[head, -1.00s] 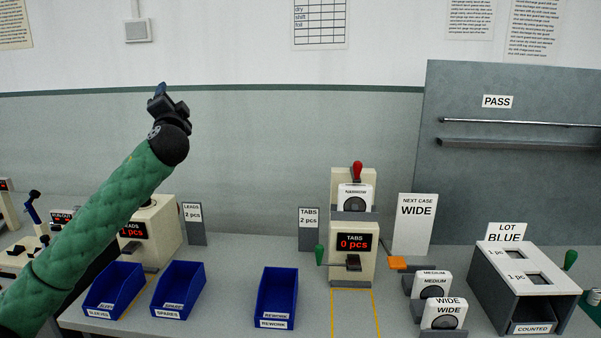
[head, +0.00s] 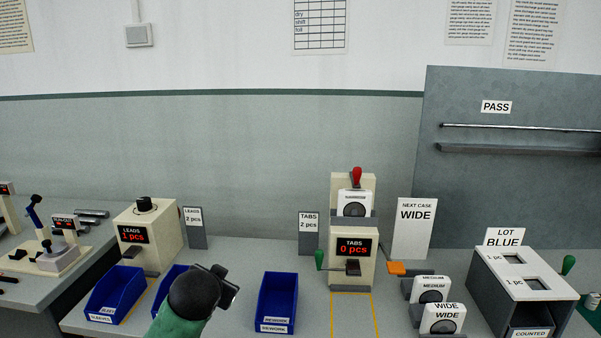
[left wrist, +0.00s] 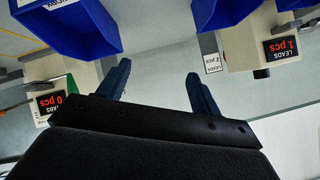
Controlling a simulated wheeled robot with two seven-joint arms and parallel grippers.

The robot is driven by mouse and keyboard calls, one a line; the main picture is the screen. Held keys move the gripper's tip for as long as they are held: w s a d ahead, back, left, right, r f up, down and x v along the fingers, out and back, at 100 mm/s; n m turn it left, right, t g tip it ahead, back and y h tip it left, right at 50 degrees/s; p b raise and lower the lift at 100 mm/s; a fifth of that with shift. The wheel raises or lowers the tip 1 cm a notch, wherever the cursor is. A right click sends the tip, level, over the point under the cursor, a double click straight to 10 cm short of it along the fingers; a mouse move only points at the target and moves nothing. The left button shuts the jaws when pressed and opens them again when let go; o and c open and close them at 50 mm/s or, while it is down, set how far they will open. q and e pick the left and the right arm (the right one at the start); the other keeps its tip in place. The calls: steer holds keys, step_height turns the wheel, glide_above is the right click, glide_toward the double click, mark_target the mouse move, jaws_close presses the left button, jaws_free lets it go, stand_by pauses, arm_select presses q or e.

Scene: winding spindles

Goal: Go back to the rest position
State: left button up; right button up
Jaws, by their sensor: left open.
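My left arm comes in at the bottom of the head view, with its dark wrist end low over the bench between the blue bins. In the left wrist view the two fingers of my left gripper (left wrist: 155,85) stand apart with nothing between them. In the head view the wrist hides the fingertips and part of a blue bin (head: 168,285). My right gripper does not show in either view.
The LEADS machine (head: 150,235) reads 1 pcs and the TABS machine (head: 352,255) reads 0 pcs. Blue bins (head: 116,290) and the rework bin (head: 277,300) line the bench front. WIDE and MEDIUM cases (head: 443,318) and a counting box (head: 515,285) stand right.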

arm_select(q)
steer(key=s+d+f+n+g+h, duration=0.1)
steer(key=s+f+g, duration=0.2)
steer(key=s+f, duration=0.7)
steer(key=s+d+f+n+g+p, duration=0.1)
steer(key=s+d+f+g, duration=0.1)
steer(key=s+f, duration=0.8)
steer(key=s+d+f+g+h+p, duration=0.1)
steer(key=s+f+g, duration=0.3)
steer(key=s+f, duration=0.6)
steer(key=s+d, duration=0.1)
steer(key=s, duration=0.7)
steer(key=shift+s+d+n+h, duration=0.15)
steer(key=shift+d+n+h, duration=0.15)
steer(key=shift+n, duration=0.1)
stand_by(0.4)
